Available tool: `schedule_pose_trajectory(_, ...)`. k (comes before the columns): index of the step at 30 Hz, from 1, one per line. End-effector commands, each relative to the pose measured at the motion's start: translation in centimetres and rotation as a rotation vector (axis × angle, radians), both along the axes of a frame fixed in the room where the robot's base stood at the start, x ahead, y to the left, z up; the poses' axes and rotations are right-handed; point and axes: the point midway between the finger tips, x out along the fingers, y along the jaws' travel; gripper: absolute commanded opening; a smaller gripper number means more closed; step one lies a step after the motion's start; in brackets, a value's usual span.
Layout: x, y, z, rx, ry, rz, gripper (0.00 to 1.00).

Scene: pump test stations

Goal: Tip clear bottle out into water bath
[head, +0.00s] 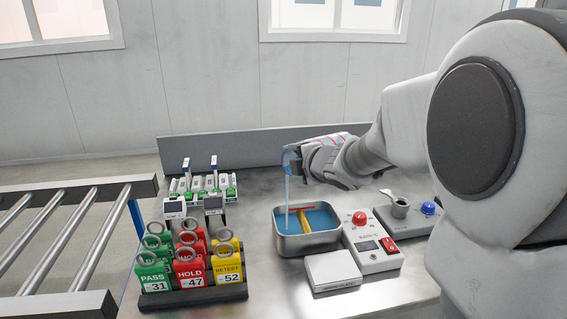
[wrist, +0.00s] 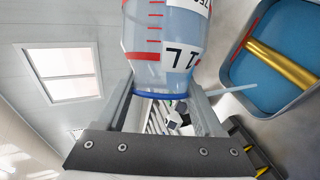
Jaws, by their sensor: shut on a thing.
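My gripper (head: 312,160) is shut on the clear bottle (head: 292,158) and holds it tipped on its side above the water bath (head: 307,240). In the wrist view the bottle (wrist: 165,35) shows red measuring marks, a "1L" mark and a blue rim between my fingers. A thin pale-blue stream runs from its mouth down into the bath. The bath is a metal tray of blue water; its rim shows in the wrist view (wrist: 268,108). A yellow bar and a red strip are in it. How much liquid is left in the bottle is hard to tell.
A control box (head: 372,243) with a red button stands right of the bath, with a white block (head: 333,270) in front. A rack of green, red and yellow tags (head: 190,265) stands at left. Roller rails (head: 60,240) lie farther left. Another box (head: 405,215) holds a small metal cup.

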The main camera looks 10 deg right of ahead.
Motion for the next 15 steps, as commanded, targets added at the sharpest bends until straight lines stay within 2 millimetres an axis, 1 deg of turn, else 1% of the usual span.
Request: schedule_pose_trajectory(15, 0.02, 0.09, 0.21, -0.026, -0.021, 0.002, 0.0)
